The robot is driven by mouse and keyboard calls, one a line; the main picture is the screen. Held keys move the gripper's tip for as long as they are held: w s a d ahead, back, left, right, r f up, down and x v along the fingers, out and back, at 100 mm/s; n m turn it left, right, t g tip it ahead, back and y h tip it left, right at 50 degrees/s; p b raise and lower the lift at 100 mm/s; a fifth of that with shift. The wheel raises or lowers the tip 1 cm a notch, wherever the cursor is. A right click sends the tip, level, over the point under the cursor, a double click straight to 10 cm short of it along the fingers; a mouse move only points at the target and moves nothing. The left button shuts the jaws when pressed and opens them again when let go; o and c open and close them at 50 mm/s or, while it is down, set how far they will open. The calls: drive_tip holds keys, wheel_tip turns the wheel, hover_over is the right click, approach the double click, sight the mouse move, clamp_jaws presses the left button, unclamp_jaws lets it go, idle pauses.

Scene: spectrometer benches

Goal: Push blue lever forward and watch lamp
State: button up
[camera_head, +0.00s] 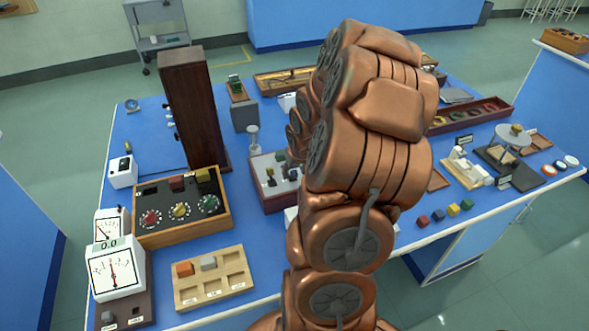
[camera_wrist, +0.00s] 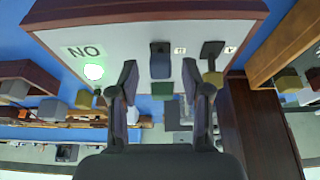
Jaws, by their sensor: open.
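In the wrist view a pale panel (camera_wrist: 135,40) with a dark red-brown frame carries a blue lever (camera_wrist: 160,58), a dark lever (camera_wrist: 212,50) and a round lamp (camera_wrist: 93,71), which glows green next to a "NO" label (camera_wrist: 84,51). My gripper (camera_wrist: 160,80) is open, its fingers apart on either side of the blue lever's line. I cannot tell whether either finger touches it. A green block-like piece (camera_wrist: 163,90) shows between the fingers. In the head view the lever box (camera_head: 263,185) is partly hidden behind my arm, and my gripper is hidden.
A tall dark wooden cabinet (camera_head: 190,110) stands left of the lever box. A wooden dial box (camera_head: 180,220), meters (camera_head: 115,268) and a sorting tray (camera_head: 205,285) lie nearer. Small coloured cubes (camera_head: 438,215) sit on the blue bench to the right.

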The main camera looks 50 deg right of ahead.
drive_tip(key=shift+w+f, duration=0.1)
drive_tip(key=shift+f, duration=0.25)
drive_tip(key=shift+c, duration=0.4)
clamp_jaws()
